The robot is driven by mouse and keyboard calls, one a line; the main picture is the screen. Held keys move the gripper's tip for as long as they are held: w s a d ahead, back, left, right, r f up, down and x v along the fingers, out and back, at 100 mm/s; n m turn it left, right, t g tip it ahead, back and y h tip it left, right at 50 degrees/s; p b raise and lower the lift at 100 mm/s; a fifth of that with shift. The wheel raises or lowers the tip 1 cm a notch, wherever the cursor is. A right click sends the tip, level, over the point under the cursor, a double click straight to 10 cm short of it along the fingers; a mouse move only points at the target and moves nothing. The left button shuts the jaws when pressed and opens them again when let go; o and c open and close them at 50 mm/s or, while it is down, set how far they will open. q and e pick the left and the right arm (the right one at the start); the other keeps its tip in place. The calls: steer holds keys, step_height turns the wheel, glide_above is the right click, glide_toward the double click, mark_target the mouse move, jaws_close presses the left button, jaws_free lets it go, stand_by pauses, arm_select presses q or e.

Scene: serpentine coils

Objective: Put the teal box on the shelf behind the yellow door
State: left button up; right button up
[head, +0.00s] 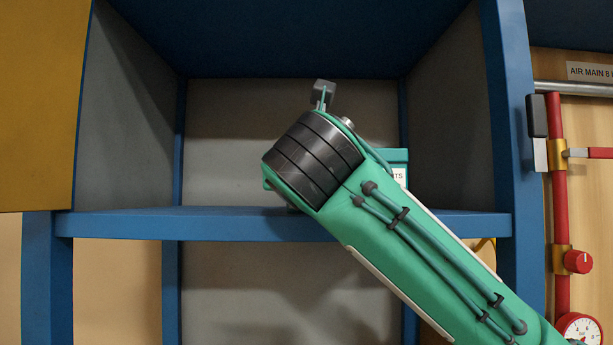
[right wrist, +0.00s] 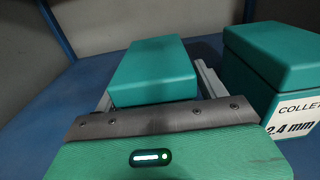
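A plain-lidded teal box (right wrist: 153,72) lies between the two fingers of my right gripper (right wrist: 155,80) in the right wrist view. The fingers stand along its two sides, and a narrow gap shows at the right one. In the head view my green right arm reaches into the blue shelf (head: 285,224) and hides its own gripper and that box. The yellow door (head: 38,105) stands open at the left. My left gripper is not in view.
A second teal box (right wrist: 272,65) with a white label reading "COLLE… 2.4 mm" stands close to the right. A teal box with a partly hidden label (head: 399,175) shows behind my arm. Shelf side walls are near. Red pipes (head: 560,200) run at the right. The shelf's left half is clear.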

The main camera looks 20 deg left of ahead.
steer(key=shift+r, duration=0.15)
steer(key=shift+s, duration=0.3)
steer(key=b+v, duration=0.5)
steer(key=v, duration=0.6)
steer(key=shift+s, duration=0.2)
steer(key=shift+d, duration=0.15)
